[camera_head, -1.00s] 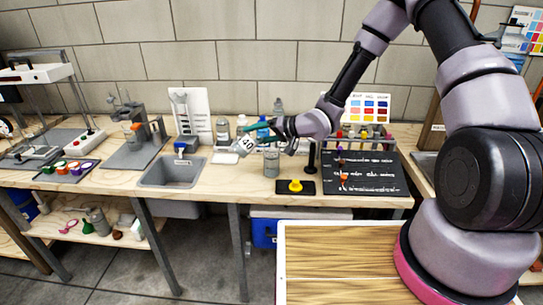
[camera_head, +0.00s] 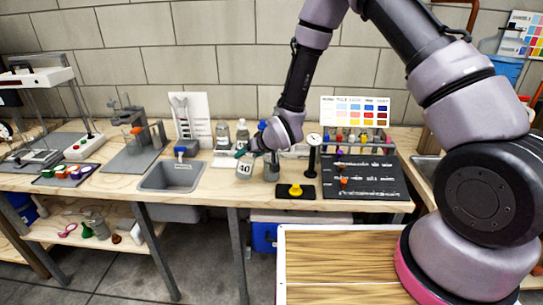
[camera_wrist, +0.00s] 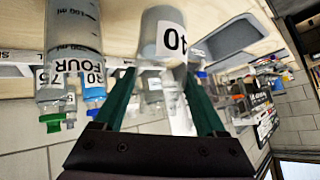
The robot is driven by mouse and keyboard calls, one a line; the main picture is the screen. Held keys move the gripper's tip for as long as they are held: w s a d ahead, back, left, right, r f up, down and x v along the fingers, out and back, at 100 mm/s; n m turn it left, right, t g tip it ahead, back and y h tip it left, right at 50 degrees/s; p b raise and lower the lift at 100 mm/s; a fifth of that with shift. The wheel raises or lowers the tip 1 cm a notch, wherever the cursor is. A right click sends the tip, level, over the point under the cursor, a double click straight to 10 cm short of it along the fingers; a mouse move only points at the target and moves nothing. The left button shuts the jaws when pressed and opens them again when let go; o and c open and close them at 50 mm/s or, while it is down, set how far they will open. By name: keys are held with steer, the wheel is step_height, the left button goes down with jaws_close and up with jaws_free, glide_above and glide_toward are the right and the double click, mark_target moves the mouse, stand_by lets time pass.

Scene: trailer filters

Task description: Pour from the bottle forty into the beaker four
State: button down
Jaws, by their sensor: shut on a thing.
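The bottle forty (camera_head: 244,170), with a white "40" label, is upright at the front of the bench, right of the sink. My gripper (camera_head: 247,151) is shut on its upper part; the wrist view shows the bottle (camera_wrist: 163,35) between the green fingers (camera_wrist: 159,76). I cannot tell whether its base touches the bench. The beaker four (camera_head: 271,171) is a clear cylinder close to the right of the bottle, partly behind my wrist. In the wrist view the beaker (camera_wrist: 72,40) shows "FOUR" and ml marks. Its contents are hard to make out.
A grey sink (camera_head: 171,177) lies to the left. A black pad with a yellow knob (camera_head: 295,190) and a dial gauge (camera_head: 313,142) stand right of the beaker. Several bottles (camera_head: 223,133) are behind. A dark board (camera_head: 360,178) fills the right. Bare wood shows between sink and bottle.

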steer(key=shift+s+a+f+h, duration=0.1)
steer(key=shift+a+f+h, duration=0.1)
steer(key=shift+f, duration=0.25)
steer(key=shift+s+a+f+h, duration=0.1)
steer(key=shift+a+f+h, duration=0.1)
steer(key=shift+f, duration=0.2)
steer(key=shift+s+a+f+n+t+h+b, duration=0.2)
steer(key=shift+a+n+t+h+b, duration=0.35)
steer(key=shift+h+b, duration=0.2)
steer(key=shift+r, duration=0.1)
steer(key=shift+r, duration=2.45)
